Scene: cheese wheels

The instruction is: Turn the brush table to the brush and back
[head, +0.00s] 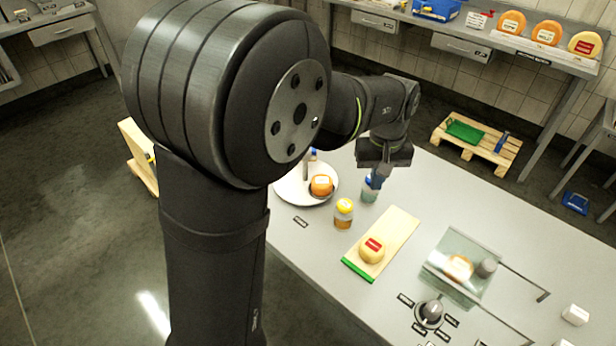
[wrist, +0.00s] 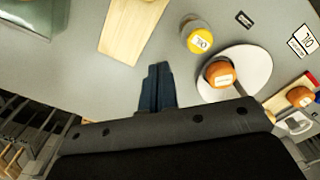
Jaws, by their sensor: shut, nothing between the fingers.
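The brush table is a white round disc (head: 289,190) on the grey bench, left of my gripper. An orange cheese wheel (head: 321,185) with a pale label sits on it. An upright grey and blue part (head: 312,157), perhaps the brush, stands at the disc's far side, partly hidden by my arm. In the wrist view the disc (wrist: 257,67) and its cheese (wrist: 220,74) are right of the fingers. My gripper (head: 376,178) points down, its blue fingers (wrist: 156,90) shut and empty, apart from the disc.
A board (head: 397,232) carries a yellow cheese (head: 371,250). A glass plate (head: 447,262) and a dark knob (head: 430,312) are further right.

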